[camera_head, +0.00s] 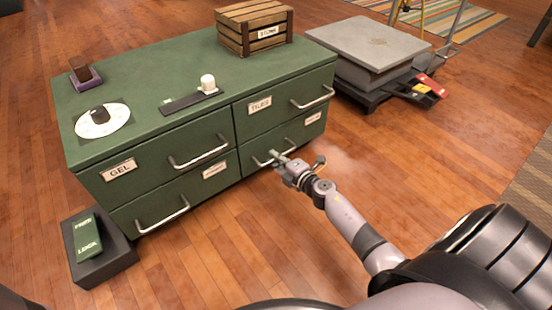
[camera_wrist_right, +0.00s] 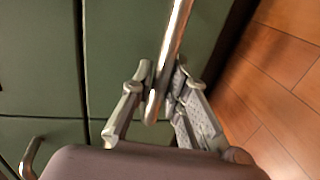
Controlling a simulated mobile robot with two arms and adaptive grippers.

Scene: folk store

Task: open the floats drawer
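The green cabinet (camera_head: 188,62) has two columns of drawers, all flush. The upper labels read GEL and TILES; the two lower labels are too small to read, so I cannot tell which one says floats. My right gripper (camera_head: 274,155) is at the silver handle (camera_head: 262,162) of the lower right drawer (camera_head: 290,135). In the right wrist view the gripper's (camera_wrist_right: 164,78) fingers lean inward on both sides of the handle bar (camera_wrist_right: 176,35) and look closed on it. The lower left drawer has its own handle (camera_head: 163,217). My left gripper is out of view.
On the cabinet top are a wooden crate (camera_head: 254,40), a white cylinder (camera_head: 208,83) on a dark strip, a white disc (camera_head: 102,122) and a small purple holder (camera_head: 86,80). A dark box (camera_head: 104,262) stands on the floor at left. The wooden floor before the drawers is clear.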

